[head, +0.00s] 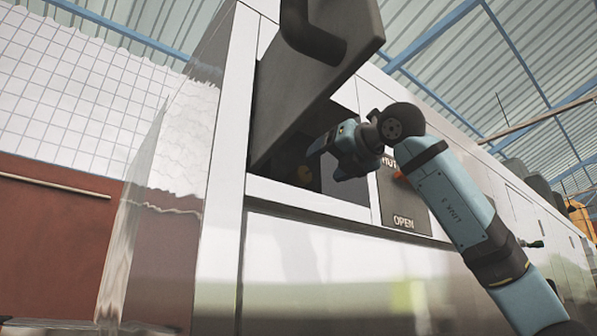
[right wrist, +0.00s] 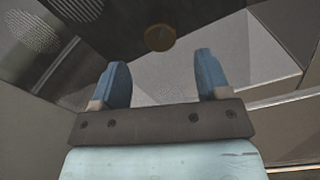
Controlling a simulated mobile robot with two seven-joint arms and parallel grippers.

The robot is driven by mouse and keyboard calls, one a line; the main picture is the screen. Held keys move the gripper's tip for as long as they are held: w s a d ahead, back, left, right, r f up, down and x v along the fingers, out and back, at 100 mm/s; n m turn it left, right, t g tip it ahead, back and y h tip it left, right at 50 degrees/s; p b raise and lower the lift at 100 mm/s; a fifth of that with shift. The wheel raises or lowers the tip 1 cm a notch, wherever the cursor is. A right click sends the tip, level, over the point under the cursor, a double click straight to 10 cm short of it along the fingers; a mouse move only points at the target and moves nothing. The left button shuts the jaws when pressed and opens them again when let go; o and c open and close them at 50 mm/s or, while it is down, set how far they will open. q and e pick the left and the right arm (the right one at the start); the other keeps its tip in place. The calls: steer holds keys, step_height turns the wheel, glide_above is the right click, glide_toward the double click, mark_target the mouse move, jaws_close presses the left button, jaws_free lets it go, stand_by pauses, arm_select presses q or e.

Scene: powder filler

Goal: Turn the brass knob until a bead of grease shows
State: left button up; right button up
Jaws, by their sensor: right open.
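The brass knob (right wrist: 160,38) shows in the right wrist view as a small round brownish disc, ahead of and between my right fingertips. In the head view the knob (head: 305,174) is a dim round spot in the shadowed recess, just left of my gripper. My right gripper (head: 330,160) reaches into the opening of the machine from the right. In the right wrist view its two blue fingers (right wrist: 163,75) are apart with nothing between them, and a gap separates them from the knob. No grease bead can be made out. My left gripper is in neither view.
A dark raised hatch (head: 300,90) with a thick handle hangs above the recess. A dark panel marked OPEN (head: 403,222) sits right of the opening, behind my right arm. A pale ledge (head: 305,198) runs below the opening. A glossy clear panel stands at left.

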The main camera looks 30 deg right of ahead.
mark_target(306, 174)
steer(key=w, duration=0.2)
steer(key=w+p, duration=0.1)
steer(key=w, duration=0.2)
steer(key=w+a+p, duration=0.1)
steer(key=w, duration=0.2)
steer(key=shift+w, duration=0.1)
steer(key=shift+w+f+p, duration=0.1)
steer(key=shift+w+p, duration=0.35)
steer(key=shift+w, duration=0.15)
steer(key=shift+w+f, duration=0.1)
steer(key=shift+w, duration=0.1)
steer(key=c, duration=0.9)
steer(key=shift+c, duration=0.2)
